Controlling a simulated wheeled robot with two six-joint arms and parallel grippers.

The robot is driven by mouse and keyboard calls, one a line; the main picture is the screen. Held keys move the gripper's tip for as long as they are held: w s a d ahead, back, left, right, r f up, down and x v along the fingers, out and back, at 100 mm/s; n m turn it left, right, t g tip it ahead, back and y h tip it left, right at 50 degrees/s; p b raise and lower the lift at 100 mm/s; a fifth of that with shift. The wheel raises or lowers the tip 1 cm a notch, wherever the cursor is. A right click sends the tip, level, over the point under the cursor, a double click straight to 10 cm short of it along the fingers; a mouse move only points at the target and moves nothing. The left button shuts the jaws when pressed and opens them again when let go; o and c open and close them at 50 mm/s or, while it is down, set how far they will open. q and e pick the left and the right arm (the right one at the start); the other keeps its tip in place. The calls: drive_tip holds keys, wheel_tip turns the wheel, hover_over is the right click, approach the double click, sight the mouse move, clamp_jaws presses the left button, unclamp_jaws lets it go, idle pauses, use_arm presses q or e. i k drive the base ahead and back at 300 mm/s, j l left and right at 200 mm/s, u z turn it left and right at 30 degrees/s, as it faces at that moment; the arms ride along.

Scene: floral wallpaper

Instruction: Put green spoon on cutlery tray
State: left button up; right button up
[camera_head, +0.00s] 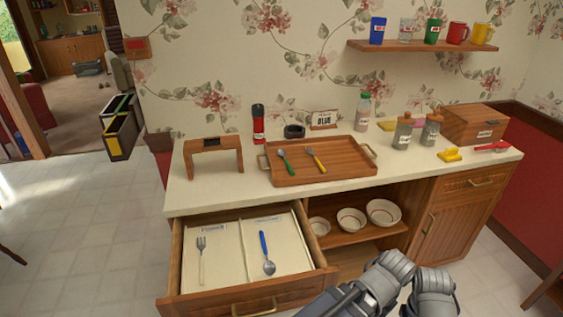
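A green-handled spoon (287,162) with a metal bowl lies in a wooden tray with handles (300,180) on the counter. A yellow-handled fork (316,160) lies beside it in the same tray. Below, an open drawer (245,293) holds a pale cutlery insert (230,265) with two labelled compartments. A grey fork (201,258) lies in its left compartment and a blue-handled spoon (266,255) in its right one. Grey links of my arms show at the bottom, in front of the cabinet. I see no fingertips of either gripper.
A wooden stand (212,155) is left of the tray; a red-and-black bottle (258,124) and dark bowl (294,131) are behind. Jars (403,132), a yellow object (450,155) and wooden box (474,124) are at right. Bowls (383,212) sit on the open shelf below.

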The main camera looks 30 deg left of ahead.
sight(287, 247)
drive_tip(key=i+l+u, duration=0.1)
drive_tip(key=i+u, duration=0.25)
drive_tip(key=i+l+u, duration=0.15)
drive_tip(key=i+u, duration=0.2)
drive_tip(key=k, duration=0.05)
